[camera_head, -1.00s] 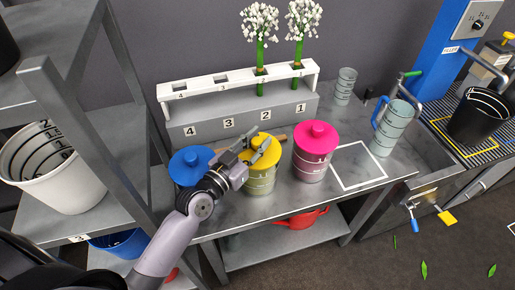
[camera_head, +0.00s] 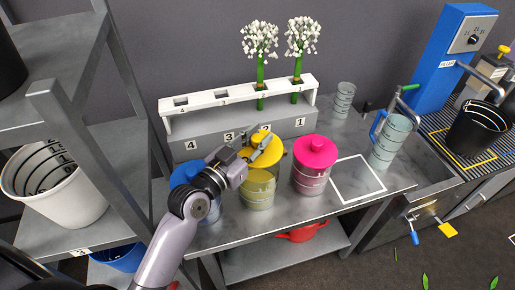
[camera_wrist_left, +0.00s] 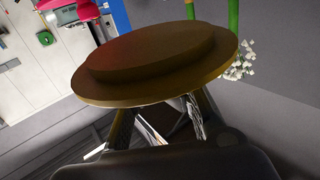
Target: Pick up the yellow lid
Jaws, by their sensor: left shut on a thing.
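The yellow lid (camera_head: 267,143) is in my left gripper (camera_head: 258,150), which is shut on it. In the left wrist view the lid (camera_wrist_left: 155,60) fills the middle as a wide round disc with a raised top, dark in shadow. In the head view the lid is raised and tilted above a yellowish-green container (camera_head: 258,190). The container's rim shows below the lid, apart from it. The exact finger contact is partly hidden. My right gripper is not in view.
A pink-lidded container (camera_head: 311,165) stands close right, and a blue-lidded one (camera_head: 190,172) is partly behind my left arm. A numbered rack (camera_head: 240,98) with white flowers stands behind. A white square outline (camera_head: 358,180) on the table is empty.

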